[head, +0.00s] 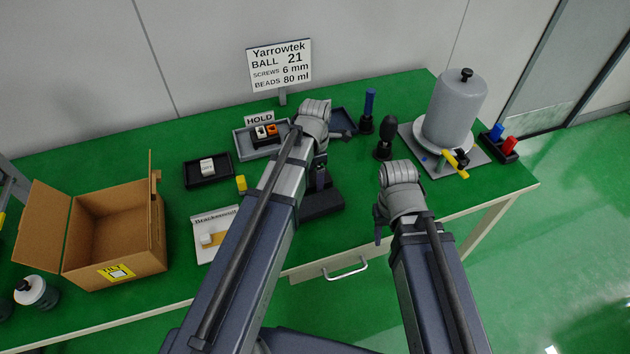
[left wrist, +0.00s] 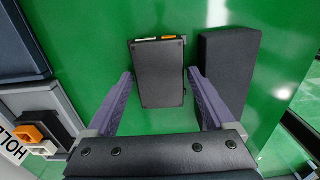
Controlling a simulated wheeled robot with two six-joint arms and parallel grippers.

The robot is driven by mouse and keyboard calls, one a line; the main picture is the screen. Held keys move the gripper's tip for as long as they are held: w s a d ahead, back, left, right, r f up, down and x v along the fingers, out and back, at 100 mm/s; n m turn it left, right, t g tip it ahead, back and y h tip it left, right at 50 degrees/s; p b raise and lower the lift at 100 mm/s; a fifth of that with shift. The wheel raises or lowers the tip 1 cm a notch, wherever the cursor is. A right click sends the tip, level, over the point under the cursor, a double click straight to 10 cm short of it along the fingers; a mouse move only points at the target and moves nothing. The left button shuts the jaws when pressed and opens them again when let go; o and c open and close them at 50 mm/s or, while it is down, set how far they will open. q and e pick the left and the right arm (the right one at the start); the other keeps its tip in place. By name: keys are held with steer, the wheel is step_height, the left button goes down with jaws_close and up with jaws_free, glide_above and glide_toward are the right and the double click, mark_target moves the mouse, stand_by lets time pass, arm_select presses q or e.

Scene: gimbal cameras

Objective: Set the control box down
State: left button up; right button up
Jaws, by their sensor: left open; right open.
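The control box (left wrist: 159,75) is a dark grey flat box with yellow and white marks on its far end. In the left wrist view it lies over the green table top, between the spread purple fingers of my left gripper (left wrist: 159,88), with a gap on each side. In the head view my left gripper (head: 320,178) is over the table's middle, and my left arm hides much of this area. A plain black block (left wrist: 228,75) lies just right of the box; it also shows in the head view (head: 322,204). My right gripper (head: 379,232) is near the table's front edge, mostly hidden by its wrist, away from the box.
A grey tray (left wrist: 62,100) with orange and white parts is left of the gripper, by a HOLD sign (head: 259,117). An open cardboard box (head: 120,235) stands left. Dark bottles (head: 367,110) and a grey cylinder (head: 455,108) stand right.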

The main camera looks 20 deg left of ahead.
mark_target(315, 178)
arm_select(q)
steer(key=shift+f, duration=0.2)
steer(key=shift+c, duration=0.3)
jaws_close()
stand_by(0.5)
steer(key=shift+r, duration=0.15)
step_height(315, 178, up, 10)
steer(key=p, duration=1)
steer(key=shift+r, duration=0.2)
